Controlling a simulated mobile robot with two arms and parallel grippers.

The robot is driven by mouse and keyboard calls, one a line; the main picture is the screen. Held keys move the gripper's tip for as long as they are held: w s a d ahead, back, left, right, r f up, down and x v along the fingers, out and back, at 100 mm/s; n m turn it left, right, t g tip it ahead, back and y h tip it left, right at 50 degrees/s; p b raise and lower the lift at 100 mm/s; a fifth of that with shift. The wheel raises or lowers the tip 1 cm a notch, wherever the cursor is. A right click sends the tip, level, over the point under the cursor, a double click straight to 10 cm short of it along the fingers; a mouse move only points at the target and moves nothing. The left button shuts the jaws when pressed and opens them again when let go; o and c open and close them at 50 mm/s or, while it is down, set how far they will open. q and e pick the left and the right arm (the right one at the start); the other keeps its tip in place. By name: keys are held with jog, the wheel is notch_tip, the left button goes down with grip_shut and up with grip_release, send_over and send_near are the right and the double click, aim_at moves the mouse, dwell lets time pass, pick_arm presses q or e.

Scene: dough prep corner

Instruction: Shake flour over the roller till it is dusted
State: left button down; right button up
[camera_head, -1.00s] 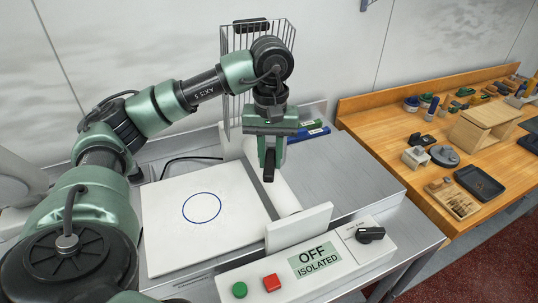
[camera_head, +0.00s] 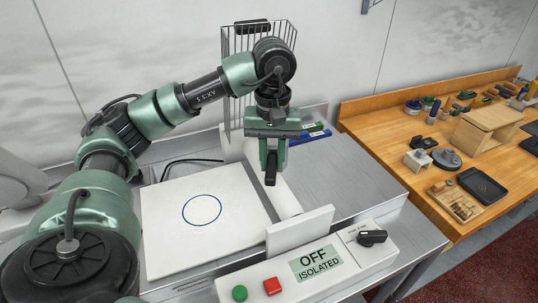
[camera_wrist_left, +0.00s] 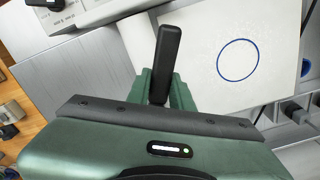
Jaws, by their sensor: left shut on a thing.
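The roller (camera_head: 285,198) is a white cylinder lying beside the white board, under and behind my left gripper. My left gripper (camera_head: 271,153) points down over it, shut on a dark bar-shaped handle (camera_head: 271,172). The handle also shows in the left wrist view (camera_wrist_left: 167,50), standing out from between the fingers. Whatever the handle belongs to is hidden. The white board (camera_head: 165,245) carries a blue circle outline, and fine specks show around the circle in the left wrist view. I cannot tell how much flour lies on the roller. My right gripper is not in view.
A wire guard (camera_head: 228,75) stands upright behind my left gripper. A control box (camera_head: 330,283) at the front reads "OFF ISOLATED", with green and red buttons and a black knob. A white upright plate (camera_head: 300,230) stands by the roller's near end. A wooden bench (camera_head: 400,180) with tools is at right.

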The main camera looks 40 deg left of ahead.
pick_arm(q)
jog(key=a, duration=0.1)
jog(key=w+a, duration=0.2)
jog(key=shift+a, duration=0.4)
jog(key=shift+s+d+b, duration=0.15)
jog(key=shift+s+d, duration=0.2)
jog(key=shift+d, duration=0.3)
jog(key=shift+s+d+b, duration=0.1)
jog(key=shift+s+d, duration=0.2)
jog(key=shift+d, duration=0.3)
jog(key=shift+s+d+b, duration=0.15)
jog(key=shift+s+d, duration=0.2)
jog(key=shift+d, duration=0.3)
jog(key=shift+a, duration=0.1)
jog(key=w+a, duration=0.2)
jog(key=a, duration=0.1)
jog(key=shift+a, duration=0.3)
